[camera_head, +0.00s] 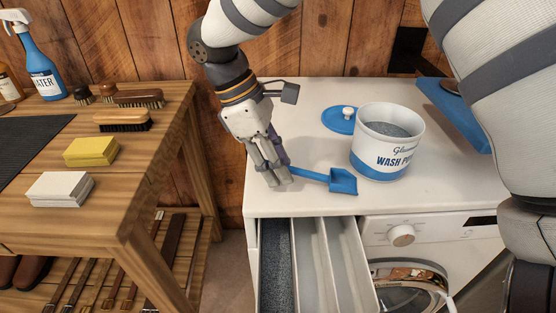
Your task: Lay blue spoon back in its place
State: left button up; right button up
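The blue spoon (342,181), scoop-shaped with a square bowl, is on or just above the white washer top (300,206), near its front edge. Its handle runs left to my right gripper (279,178). That gripper points down, with its fingertips close together at the handle's left end. The fingers hide this end, so I cannot tell whether they grip it or stand loosely around it. My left gripper is not in view.
A wash powder tub (387,146) stands open right of the spoon. Its blue lid (340,119) lies behind. The detergent drawer (318,262) is pulled out below, with grainy material in its left compartment. A wooden table (110,207) with brushes and sponges stands left.

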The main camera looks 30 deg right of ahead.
jog(key=v, duration=1.2)
notch_tip(320, 180, up, 8)
dwell(0.3)
